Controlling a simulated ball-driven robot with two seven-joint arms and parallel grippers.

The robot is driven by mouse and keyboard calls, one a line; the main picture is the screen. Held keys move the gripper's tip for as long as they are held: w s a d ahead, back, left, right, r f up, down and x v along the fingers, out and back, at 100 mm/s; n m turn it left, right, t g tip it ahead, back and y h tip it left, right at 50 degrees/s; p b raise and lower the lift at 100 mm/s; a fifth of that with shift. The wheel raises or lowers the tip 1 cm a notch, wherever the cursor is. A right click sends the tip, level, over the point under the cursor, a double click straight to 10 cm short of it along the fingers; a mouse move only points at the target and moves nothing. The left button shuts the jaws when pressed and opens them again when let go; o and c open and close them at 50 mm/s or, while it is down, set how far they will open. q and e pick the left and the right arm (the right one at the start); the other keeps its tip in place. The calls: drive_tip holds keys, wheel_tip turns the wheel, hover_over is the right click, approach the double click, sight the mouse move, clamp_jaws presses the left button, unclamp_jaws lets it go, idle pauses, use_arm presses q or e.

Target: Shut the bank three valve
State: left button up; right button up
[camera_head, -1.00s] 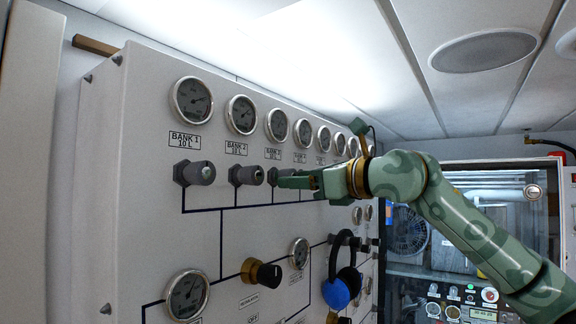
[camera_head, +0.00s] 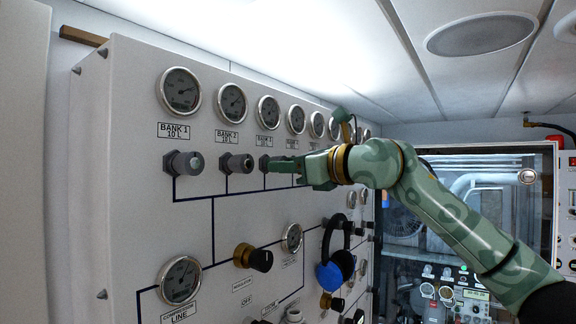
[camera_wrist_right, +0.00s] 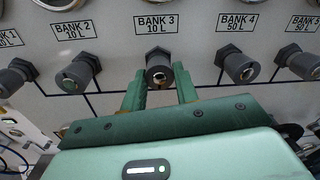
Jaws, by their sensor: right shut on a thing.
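The bank three valve (camera_wrist_right: 158,72) is a dark grey knob under the label "BANK 3 10 L" (camera_wrist_right: 156,25) in the right wrist view. My right gripper (camera_wrist_right: 160,88) is shut on this knob, with one green finger on each side of it. In the head view the right gripper (camera_head: 285,165) reaches the panel from the right, at the third valve in the row, and hides part of the knob. My left gripper is not in view.
The bank one valve (camera_head: 184,164) and bank two valve (camera_head: 237,162) stick out to the left. The bank four valve (camera_wrist_right: 240,66) is close on the right. Round gauges (camera_head: 231,102) run above.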

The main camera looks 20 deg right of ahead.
drive_tip(key=m+b, duration=0.7)
drive_tip(key=m, duration=1)
drive_tip(key=m+g+y+b, duration=0.1)
drive_tip(key=m+b, duration=0.7)
drive_tip(key=m, duration=0.9)
drive_tip(key=shift+w+f, duration=0.1)
drive_tip(key=shift+w, duration=0.05)
drive_tip(key=shift+f+b, duration=0.1)
drive_tip(key=shift+b, duration=0.2)
idle(0.3)
